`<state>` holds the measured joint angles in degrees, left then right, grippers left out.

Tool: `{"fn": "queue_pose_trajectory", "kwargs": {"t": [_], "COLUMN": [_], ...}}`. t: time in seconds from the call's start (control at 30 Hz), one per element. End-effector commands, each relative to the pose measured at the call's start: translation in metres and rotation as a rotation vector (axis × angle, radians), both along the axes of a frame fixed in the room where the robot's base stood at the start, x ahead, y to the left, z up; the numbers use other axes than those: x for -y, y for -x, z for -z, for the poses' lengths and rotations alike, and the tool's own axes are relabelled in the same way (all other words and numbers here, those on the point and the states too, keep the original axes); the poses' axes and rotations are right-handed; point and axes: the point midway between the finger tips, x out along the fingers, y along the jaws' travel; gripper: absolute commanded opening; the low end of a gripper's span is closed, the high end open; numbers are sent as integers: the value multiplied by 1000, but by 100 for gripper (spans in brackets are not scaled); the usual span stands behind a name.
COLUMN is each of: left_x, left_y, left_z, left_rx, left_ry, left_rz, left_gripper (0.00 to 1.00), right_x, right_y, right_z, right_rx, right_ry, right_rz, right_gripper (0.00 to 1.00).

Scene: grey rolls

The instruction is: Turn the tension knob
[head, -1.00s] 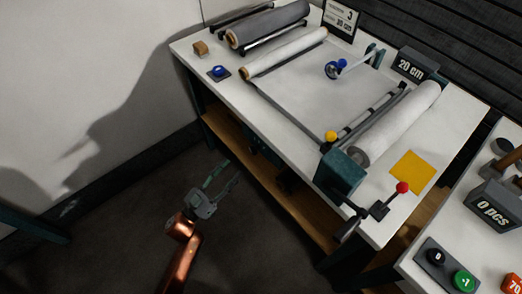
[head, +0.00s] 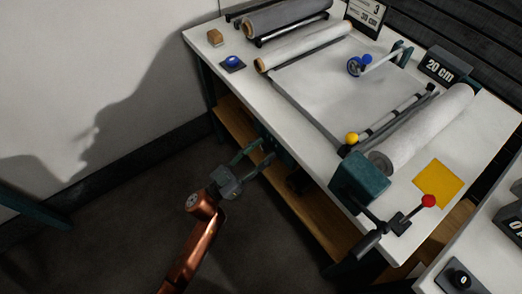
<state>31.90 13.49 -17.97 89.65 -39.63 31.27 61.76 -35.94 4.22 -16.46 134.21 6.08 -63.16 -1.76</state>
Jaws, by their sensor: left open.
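My left gripper (head: 267,150) is open and empty, with its two fingers pointing at the bench's front side, below the white top. In the picture its tips overlap a dark teal part under the top; I cannot tell whether they touch. No knob is labelled as the tension knob. A round blue knob (head: 232,62) sits on a dark pad at the bench's left corner. A blue wheel-like part (head: 359,65) is on a rod further back. My right gripper is out of view.
The white bench top (head: 335,95) carries grey and white rolls, a yellow square (head: 438,184) and a teal box (head: 359,182). A red-ball lever (head: 428,201) juts out at the front right. A wooden shelf (head: 236,117) runs below. The floor at left is clear.

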Motion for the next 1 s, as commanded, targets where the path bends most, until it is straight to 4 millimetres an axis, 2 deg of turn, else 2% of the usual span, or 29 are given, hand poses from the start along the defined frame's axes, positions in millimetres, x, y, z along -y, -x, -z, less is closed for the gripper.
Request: {"fn": "queue_pose_trajectory", "kwargs": {"t": [0.07, 0.67, 1.0], "left_x": [0, -1, -1], "left_y": [0, 0, -1], "left_z": [0, 1, 0], "left_rx": [0, -1, 37], "left_ry": [0, -1, -29], "left_rz": [0, -1, -2], "left_gripper": [41, 1, 0], "right_x": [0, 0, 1], "right_y": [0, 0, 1], "right_z": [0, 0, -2], "right_rx": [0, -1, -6], "right_ry": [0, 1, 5], "right_rz": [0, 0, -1], "right_gripper": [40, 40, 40]}}
